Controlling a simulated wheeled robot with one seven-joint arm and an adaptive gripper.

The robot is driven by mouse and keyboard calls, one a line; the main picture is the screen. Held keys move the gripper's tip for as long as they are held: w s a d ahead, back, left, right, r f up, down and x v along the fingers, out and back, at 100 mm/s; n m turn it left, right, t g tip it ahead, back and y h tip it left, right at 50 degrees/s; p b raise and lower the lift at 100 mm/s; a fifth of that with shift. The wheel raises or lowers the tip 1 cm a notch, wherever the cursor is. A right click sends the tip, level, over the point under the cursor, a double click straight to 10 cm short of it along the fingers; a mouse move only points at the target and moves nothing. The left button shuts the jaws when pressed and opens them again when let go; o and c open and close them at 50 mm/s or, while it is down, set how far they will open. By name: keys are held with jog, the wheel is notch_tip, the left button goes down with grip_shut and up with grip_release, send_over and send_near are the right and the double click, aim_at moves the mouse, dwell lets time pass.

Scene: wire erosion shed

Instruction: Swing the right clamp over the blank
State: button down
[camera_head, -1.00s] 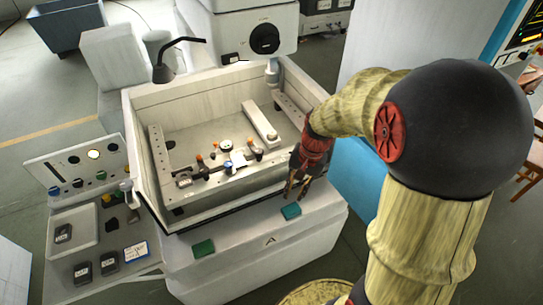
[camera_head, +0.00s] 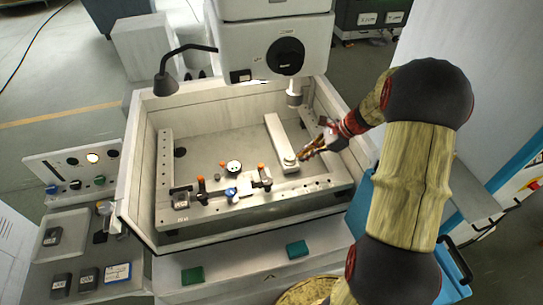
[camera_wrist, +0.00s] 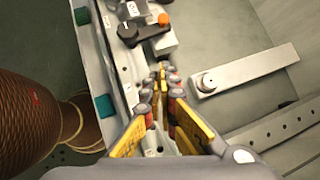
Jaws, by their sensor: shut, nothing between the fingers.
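The right clamp (camera_head: 264,182) is a small black clamp with an orange end, at the right of the fixtures on the front rail. In the wrist view its black arm (camera_wrist: 146,31) runs from a round black pivot to the orange knob (camera_wrist: 164,19). A white labelled piece (camera_wrist: 133,9) lies beside it; I cannot tell whether this is the blank. My gripper (camera_head: 302,156) is shut and empty, right of the clamp and apart from it, by the end of a pale bar. In the wrist view its yellow fingers (camera_wrist: 160,78) point toward the clamp.
A left clamp (camera_head: 201,189), a round white-topped part (camera_head: 233,167) and a blue knob (camera_head: 231,193) are nearby. Green pads (camera_head: 296,249) lie on the front ledge.

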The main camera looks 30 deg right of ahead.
jog(key=m, duration=0.1)
send_near(264, 176)
notch_tip(264, 176, down, 3)
jog(key=w+d, duration=0.1)
jog(key=d, duration=0.1)
jog(key=w+a, duration=0.1)
jog(key=w+a+f, duration=0.1)
jog(key=a, duration=0.1)
jog(key=shift+w+a+f, duration=0.1)
jog(key=shift+w, duration=0.15)
